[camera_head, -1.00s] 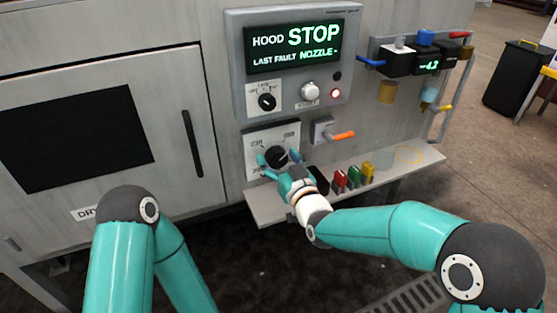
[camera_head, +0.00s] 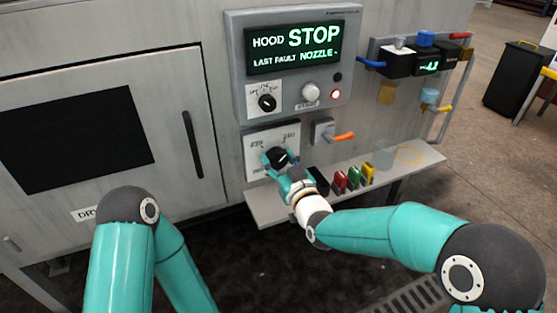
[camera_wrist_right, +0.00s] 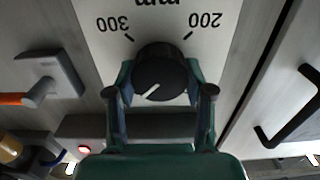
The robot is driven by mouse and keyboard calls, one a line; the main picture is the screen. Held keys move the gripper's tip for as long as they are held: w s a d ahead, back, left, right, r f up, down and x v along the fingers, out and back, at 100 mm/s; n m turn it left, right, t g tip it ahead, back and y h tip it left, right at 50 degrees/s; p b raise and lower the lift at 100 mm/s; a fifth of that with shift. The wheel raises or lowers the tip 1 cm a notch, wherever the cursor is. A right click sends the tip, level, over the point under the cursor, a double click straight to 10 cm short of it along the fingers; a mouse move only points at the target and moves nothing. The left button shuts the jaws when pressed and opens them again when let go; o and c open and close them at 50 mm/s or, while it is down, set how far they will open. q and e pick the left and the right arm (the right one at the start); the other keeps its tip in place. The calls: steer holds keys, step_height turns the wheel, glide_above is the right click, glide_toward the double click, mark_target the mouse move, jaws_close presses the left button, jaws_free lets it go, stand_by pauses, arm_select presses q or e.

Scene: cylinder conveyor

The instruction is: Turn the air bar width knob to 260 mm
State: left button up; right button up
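The black air bar width knob (camera_head: 278,158) sits on a white dial plate (camera_head: 260,142) below the display panel. It also shows in the right wrist view (camera_wrist_right: 160,72), where the plate is upside down, with 300 at left and 200 at right. The knob's white pointer line points to the lower left there, away from both marks. The upper dial numbers are small and blurred in the head view. My right gripper (camera_head: 279,161) is shut on the knob, one finger on each side. My left arm shows at lower left; its gripper is out of view.
Above is the display panel (camera_head: 240,70) with a smaller knob (camera_head: 267,102) and a white button. A shelf (camera_head: 272,208) below holds coloured blocks (camera_head: 353,177) and a clear cup (camera_head: 384,155).

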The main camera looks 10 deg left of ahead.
steer(key=o, duration=0.4)
steer(key=shift+o, duration=0.2)
steer(key=shift+d, duration=0.1)
steer(key=v, duration=1.2)
